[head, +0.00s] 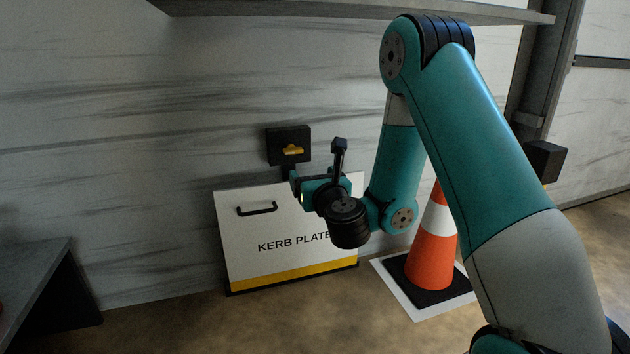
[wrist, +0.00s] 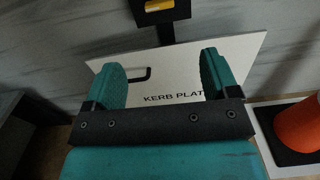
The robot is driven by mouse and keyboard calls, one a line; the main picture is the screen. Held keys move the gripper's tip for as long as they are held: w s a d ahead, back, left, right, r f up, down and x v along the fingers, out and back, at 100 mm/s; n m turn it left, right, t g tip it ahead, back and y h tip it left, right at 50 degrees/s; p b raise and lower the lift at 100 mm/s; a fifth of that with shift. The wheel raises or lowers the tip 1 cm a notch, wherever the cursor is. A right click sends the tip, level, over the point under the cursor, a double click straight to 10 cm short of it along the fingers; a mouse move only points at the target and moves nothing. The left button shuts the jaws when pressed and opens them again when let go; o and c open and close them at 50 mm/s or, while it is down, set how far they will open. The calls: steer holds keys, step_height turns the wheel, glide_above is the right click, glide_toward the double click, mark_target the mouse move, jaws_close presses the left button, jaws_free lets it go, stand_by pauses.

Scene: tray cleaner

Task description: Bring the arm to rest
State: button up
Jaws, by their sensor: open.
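My arm (head: 470,150) reaches up from the lower right, bends at the top and comes down to the wrist near the middle of the head view. My gripper (wrist: 162,78) is open, with its two teal fingers spread apart and nothing between them. In the head view it points toward the wall, in front of the white kerb plate (head: 285,262). The plate also shows beyond the fingers in the wrist view (wrist: 250,50). The gap between fingertips and plate is hard to judge.
A black wall box with a yellow part (head: 289,146) is just above the plate. An orange and white cone (head: 432,255) stands on a mat at right, partly behind my arm. A grey bench (head: 35,275) is at lower left, and a shelf (head: 300,9) runs overhead.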

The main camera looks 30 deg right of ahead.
stand_by(0.4)
steer(key=s+a+r+n+g+y+p, duration=0.25)
steer(key=a+r+n+y+p, duration=0.45)
steer(key=a+r+n+y, duration=0.75)
steer(key=s+a+r+n+g+p, duration=0.4)
steer(key=s+a+n+g+p, duration=0.55)
steer(key=s+n, duration=0.85)
steer(key=s+d+r+n+g+h+p, duration=0.25)
steer(key=s+r+n, duration=0.2)
steer(key=n, duration=0.25)
steer(key=s+d+r+n+g+h+p, duration=0.2)
steer(key=s+r+n+g+h+p, duration=0.15)
steer(key=s+n, duration=0.3)
step_height(320, 180, up, 34)
steer(key=w+p, duration=0.1)
steer(key=p, duration=3.4)
steer(key=shift+d+r+t+p, duration=0.15)
steer(key=shift+r+t+p, duration=0.05)
steer(key=shift+t+p, duration=0.1)
